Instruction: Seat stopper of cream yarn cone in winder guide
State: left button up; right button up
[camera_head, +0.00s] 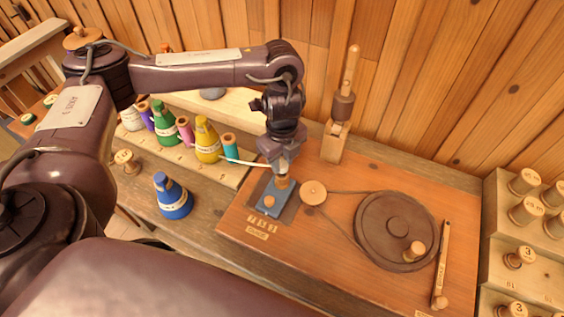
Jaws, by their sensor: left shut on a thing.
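My left gripper (281,172) points down over the back end of the blue winder guide (268,208) and is shut on a small wooden stopper (282,183). The stopper is at or just above the guide; I cannot tell whether it is in it. A wooden knob shows on the guide's front part. A cream strand (250,163) runs from the gripper left to the cone rack, ending near the yellow cone (207,140). A whitish cone (131,118) stands at the rack's left, partly hidden by my arm. My right gripper is out of view.
The winder board (330,262) carries a small wooden pulley (313,192), a belt and a large brown wheel (397,231). A wooden post (343,110) stands behind the guide. A blue cone (172,196) stands left on the bench. Shelves with spools (519,257) are at right.

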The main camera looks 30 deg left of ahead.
pick_arm(q)
jog(key=shift+f, duration=0.15)
jog(key=shift+f+b, duration=0.7)
jog(key=shift+f, duration=0.3)
jog(key=o, duration=1.4)
notch_tip(320, 180, up, 9)
jog(key=p, duration=0.9)
jog(key=shift+r+p, duration=0.15)
jog(key=shift+p, duration=0.25)
jog(key=shift+s, duration=0.1)
